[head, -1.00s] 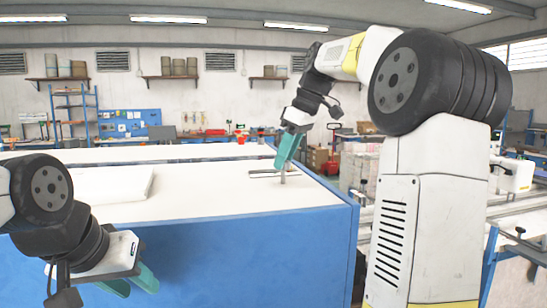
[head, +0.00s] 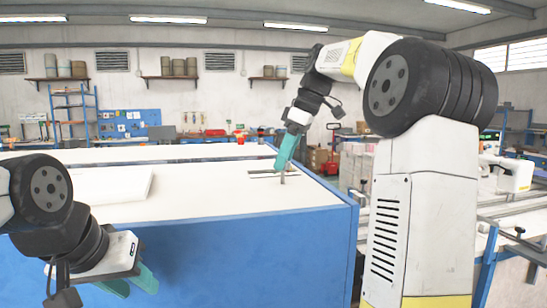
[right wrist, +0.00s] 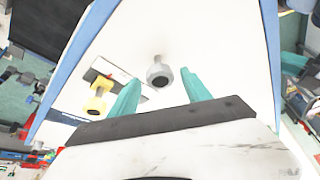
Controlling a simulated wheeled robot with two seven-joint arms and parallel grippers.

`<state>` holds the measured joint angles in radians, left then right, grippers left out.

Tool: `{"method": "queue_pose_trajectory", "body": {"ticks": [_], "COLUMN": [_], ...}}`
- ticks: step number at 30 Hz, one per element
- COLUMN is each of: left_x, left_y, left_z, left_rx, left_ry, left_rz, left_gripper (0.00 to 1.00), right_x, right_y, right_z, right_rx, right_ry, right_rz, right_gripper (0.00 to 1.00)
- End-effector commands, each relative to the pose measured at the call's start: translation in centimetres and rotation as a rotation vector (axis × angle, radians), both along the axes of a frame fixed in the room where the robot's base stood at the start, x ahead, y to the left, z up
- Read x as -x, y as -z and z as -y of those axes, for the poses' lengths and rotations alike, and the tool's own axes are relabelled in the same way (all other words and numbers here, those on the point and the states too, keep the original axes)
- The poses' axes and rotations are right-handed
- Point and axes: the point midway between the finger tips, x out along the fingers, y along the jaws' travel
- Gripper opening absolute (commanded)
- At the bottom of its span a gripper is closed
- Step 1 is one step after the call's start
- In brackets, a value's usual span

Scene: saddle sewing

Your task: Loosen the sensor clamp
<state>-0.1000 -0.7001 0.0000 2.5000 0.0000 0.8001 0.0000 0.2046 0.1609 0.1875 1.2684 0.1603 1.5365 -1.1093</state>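In the right wrist view, a grey round knob on a thin post (right wrist: 159,75) stands up from the white table. I cannot tell which of these belongs to the sensor clamp. My right gripper (right wrist: 160,93) is open, and the grey knob shows between and just beyond its teal fingertips; contact is not visible. In the head view my right gripper (head: 284,158) points down over the small fixture (head: 268,174). My left gripper (head: 132,282) is open and empty at the table's near left.
The blue-sided table (head: 230,202) has a broad bare white top. A white slab (head: 115,184) lies on its left part. A second white table (head: 130,154) stands behind it. Rails and a machine (head: 510,178) stand at the right.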

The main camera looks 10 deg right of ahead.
Motion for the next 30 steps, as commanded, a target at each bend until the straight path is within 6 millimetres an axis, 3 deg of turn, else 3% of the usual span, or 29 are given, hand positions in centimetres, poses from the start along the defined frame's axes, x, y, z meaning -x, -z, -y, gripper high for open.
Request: {"method": "queue_pose_trajectory", "body": {"ticks": [11, 21, 30], "left_x": [0.0, 0.0, 0.0], "left_y": [0.0, 0.0, 0.0], "left_z": [0.0, 0.0, 0.0], "left_rx": [0.000, 0.000, 0.000], "left_ry": [0.000, 0.000, 0.000], "left_rz": [0.000, 0.000, 0.000], "left_gripper": [0.36, 0.36, 0.36], "right_x": [0.0, 0.9, 1.4], "right_y": [-0.4, -5.4, -7.2], "right_z": [0.1, 2.0, 2.6], "right_rx": [-0.001, -0.001, -0.001], "right_ry": [0.000, 0.002, 0.001], "right_rz": [0.002, 0.002, 0.000], "right_gripper": [0.59, 0.59, 0.59]}}
